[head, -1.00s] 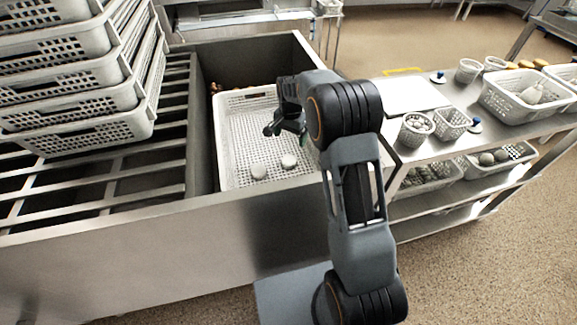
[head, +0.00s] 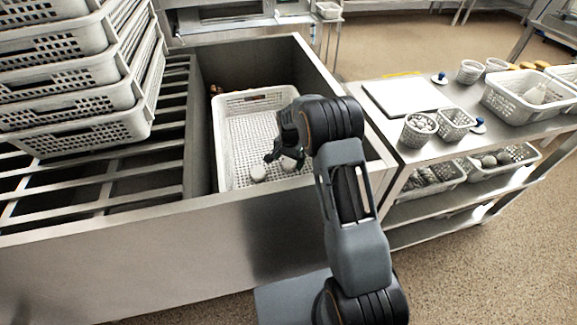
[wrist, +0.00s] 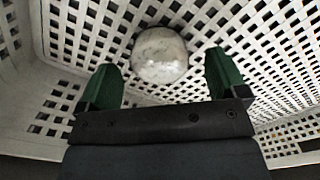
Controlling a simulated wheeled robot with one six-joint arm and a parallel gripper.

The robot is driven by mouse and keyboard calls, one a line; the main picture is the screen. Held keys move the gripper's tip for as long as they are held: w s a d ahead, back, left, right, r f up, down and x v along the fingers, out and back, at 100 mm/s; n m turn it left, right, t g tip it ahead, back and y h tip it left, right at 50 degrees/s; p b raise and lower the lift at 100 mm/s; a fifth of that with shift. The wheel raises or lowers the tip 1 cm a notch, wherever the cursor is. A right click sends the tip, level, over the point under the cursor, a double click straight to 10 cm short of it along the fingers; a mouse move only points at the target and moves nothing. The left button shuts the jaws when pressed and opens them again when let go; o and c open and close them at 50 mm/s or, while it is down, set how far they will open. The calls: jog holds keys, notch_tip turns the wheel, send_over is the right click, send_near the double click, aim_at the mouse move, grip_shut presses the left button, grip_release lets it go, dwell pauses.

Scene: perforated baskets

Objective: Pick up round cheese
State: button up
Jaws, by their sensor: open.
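The left cheese (head: 258,173) is in clear view in the head view. In the wrist view one round whitish cheese (wrist: 159,55) lies on the perforated floor, just beyond and between the tips of my green fingers (wrist: 165,82). My gripper is open, with nothing between the fingers.
Basket walls rise close on both sides of my gripper in the wrist view. A stack of white baskets (head: 75,75) stands on the slatted rack at left. A metal table (head: 400,150) with baskets and a white board (head: 407,95) is at right.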

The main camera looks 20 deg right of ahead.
jog(key=shift+f, duration=0.7)
jog(key=c, duration=1)
